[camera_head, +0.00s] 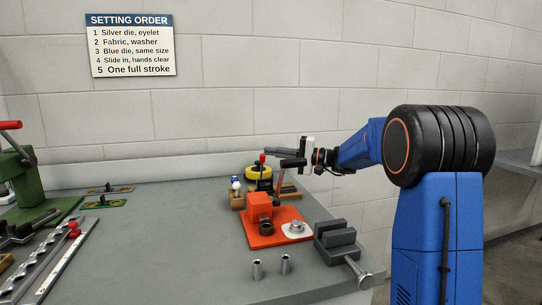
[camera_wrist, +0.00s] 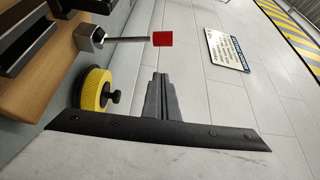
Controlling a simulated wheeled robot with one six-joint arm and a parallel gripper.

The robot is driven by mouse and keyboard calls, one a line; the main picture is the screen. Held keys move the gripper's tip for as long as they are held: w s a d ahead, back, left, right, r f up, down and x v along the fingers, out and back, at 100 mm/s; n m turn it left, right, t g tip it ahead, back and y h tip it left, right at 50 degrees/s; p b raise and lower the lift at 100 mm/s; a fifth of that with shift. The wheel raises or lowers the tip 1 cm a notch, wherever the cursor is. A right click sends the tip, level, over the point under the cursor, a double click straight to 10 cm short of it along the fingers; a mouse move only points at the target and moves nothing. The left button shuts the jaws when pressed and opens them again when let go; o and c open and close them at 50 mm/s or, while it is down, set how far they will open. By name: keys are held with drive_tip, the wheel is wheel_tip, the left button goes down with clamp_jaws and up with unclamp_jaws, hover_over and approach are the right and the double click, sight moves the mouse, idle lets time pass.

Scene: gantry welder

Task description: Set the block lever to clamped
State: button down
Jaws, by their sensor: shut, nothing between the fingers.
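A lever with a red grip (camera_head: 262,158) stands upright at the back of the bench. In the wrist view its red grip (camera_wrist: 162,39) ends a silver rod that rises from a hex-shaped metal base (camera_wrist: 90,37) at a wooden block (camera_wrist: 45,75). I cannot read any clamped marking. My gripper (camera_head: 270,154) appears close to the red grip in the head view. In the wrist view my gripper (camera_wrist: 160,80) is shut and empty, its fingers beside the rod with a visible gap. The lower part of the lever is partly hidden in the head view.
A yellow roll (camera_head: 258,172) with a black knob lies by the lever. An orange press (camera_head: 265,235) and a grey vise (camera_head: 337,238) stand in front. A green press (camera_head: 25,175) is at the left. The grey bench (camera_head: 170,235) is clear between.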

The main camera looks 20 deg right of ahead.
drive_tip(key=v, duration=0.9)
drive_tip(key=shift+f, duration=0.2)
drive_tip(key=shift+s, duration=0.1)
